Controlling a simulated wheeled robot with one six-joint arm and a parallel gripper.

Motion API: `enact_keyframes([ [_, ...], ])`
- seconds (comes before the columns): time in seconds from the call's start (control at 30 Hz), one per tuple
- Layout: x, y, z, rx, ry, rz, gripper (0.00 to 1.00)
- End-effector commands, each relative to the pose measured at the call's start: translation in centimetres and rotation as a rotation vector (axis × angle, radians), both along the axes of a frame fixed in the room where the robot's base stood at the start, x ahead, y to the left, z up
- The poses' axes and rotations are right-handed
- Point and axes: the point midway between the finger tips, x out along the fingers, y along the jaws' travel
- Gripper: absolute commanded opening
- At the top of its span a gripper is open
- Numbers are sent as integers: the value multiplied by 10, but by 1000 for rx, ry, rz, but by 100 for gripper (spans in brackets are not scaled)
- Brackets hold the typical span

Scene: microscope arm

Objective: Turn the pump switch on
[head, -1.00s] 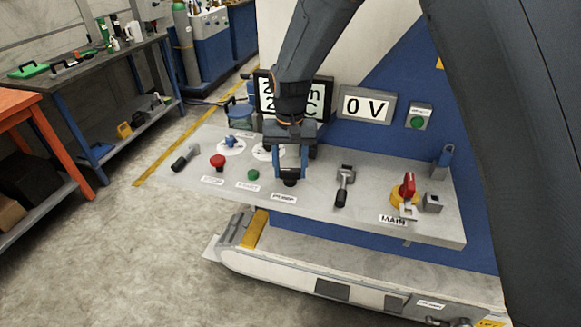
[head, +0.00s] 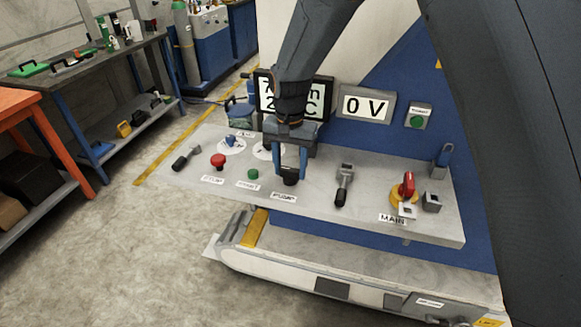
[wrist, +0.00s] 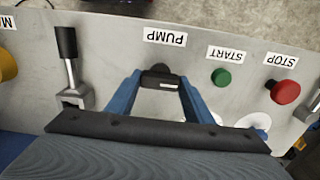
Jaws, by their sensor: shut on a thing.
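The pump switch is a black knob (head: 289,177) on the sloping grey panel, behind its PUMP label. In the wrist view the knob (wrist: 158,80) shows a pale line across its near side. My gripper (head: 292,173) reaches down over it from behind. Its two blue fingers are closed on either side of the knob, with the tips at its sides in the wrist view (wrist: 160,75). My wrist hides part of the panel behind the knob.
A red STOP button (head: 218,160) and green START button (head: 253,174) are to the left. My arm partly covers a display (head: 265,95); another display (head: 366,106) reads 0 V.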

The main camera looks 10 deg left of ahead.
Motion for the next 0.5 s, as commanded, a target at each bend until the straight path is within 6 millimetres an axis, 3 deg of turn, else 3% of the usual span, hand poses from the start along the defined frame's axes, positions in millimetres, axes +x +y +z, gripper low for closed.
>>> enact_keyframes([
  [0.03, 2, 1, 2, 4, -4, -2, 24],
  [0.07, 2, 1, 2, 4, -4, -2, 50],
  [0.17, 1, 1, 2, 3, -4, -2, 66],
  [0.5, 1, 1, 3, 2, -2, 0, 66],
])
